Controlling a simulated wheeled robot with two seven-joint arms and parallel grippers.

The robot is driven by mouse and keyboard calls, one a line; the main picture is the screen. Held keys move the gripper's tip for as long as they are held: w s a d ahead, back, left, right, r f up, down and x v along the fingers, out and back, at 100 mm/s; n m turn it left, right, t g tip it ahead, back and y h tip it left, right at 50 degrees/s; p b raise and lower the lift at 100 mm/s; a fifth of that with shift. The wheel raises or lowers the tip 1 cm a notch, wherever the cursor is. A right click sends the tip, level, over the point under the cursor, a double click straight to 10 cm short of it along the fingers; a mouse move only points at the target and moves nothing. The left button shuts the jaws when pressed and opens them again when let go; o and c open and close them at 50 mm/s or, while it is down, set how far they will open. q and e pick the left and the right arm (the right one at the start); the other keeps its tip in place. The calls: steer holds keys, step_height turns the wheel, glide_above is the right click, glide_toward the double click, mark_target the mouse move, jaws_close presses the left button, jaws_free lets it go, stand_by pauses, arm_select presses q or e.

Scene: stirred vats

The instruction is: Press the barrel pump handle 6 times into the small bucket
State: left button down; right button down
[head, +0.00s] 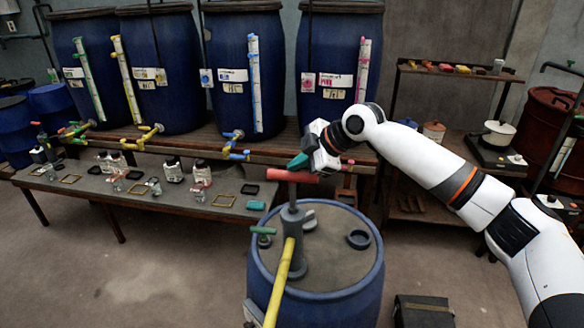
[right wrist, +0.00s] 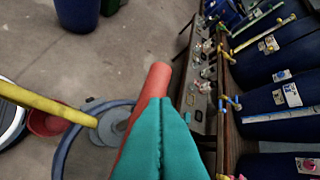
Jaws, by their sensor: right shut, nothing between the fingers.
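The blue barrel (head: 352,308) stands in front of me in the head view. A grey pump (head: 292,220) rises from its lid, topped by a red crossbar handle (head: 284,176). A yellow hose (head: 280,283) runs from the pump towards me; it also shows in the right wrist view (right wrist: 45,104). A red round container (right wrist: 50,122), possibly the small bucket, is partly hidden under the hose. My right gripper (head: 296,162) is shut and empty, its teal fingertips right at the top of the handle; I cannot tell whether they touch. My left gripper is not in view.
Several large blue vats (head: 238,75) stand on a wooden bench (head: 190,148) behind. A low table (head: 130,205) with jars is at the left. A dark box (head: 423,311) sits on the floor right of the barrel. A black cap (head: 358,239) lies on the lid.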

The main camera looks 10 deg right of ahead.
mark_target(298, 174)
steer(key=shift+s+f+b, duration=0.15)
steer(key=shift+f+b, duration=0.85)
steer(key=shift+f, duration=2.6)
stand_by(2.1)
steer(key=shift+r, duration=0.1)
steer(key=shift+w+r+p, duration=0.2)
steer(key=shift+r+p, duration=3.3)
steer(key=shift+r, duration=0.5)
step_height(298, 174, up, 6)
steer(key=p, duration=0.5)
steer(key=shift+p, duration=0.3)
